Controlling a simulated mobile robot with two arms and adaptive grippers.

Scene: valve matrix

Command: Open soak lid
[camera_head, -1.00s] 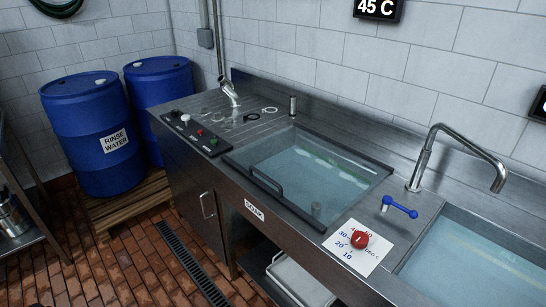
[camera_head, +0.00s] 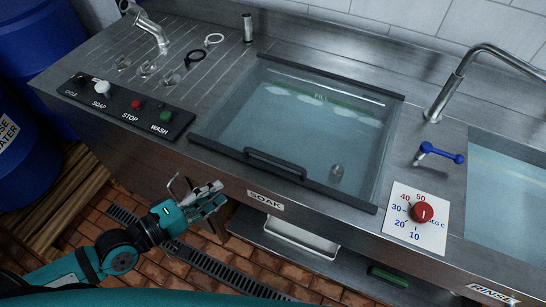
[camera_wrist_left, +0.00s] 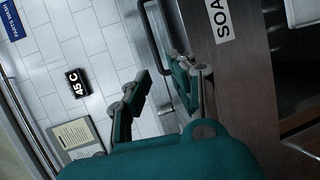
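The soak lid (camera_head: 315,118) is a clear panel in a dark frame. It lies flat and closed over the water-filled soak basin in the head view. Its dark bar handle (camera_head: 275,163) is along the front edge, above the SOAK label (camera_head: 265,200). My left gripper (camera_head: 203,190) is in front of the counter, below and left of the handle, touching nothing that I can see. In the left wrist view its fingers (camera_wrist_left: 160,70) are apart and empty. A dark curved bar there, left of the SOAK label (camera_wrist_left: 221,20), looks like the lid handle. My right gripper is not in view.
A button panel (camera_head: 125,108) is left of the lid. A red temperature knob (camera_head: 421,212) and blue lever (camera_head: 441,153) are to its right. A tap (camera_head: 470,75) stands behind. Below the counter are an open shelf and brick floor with a drain (camera_head: 200,262).

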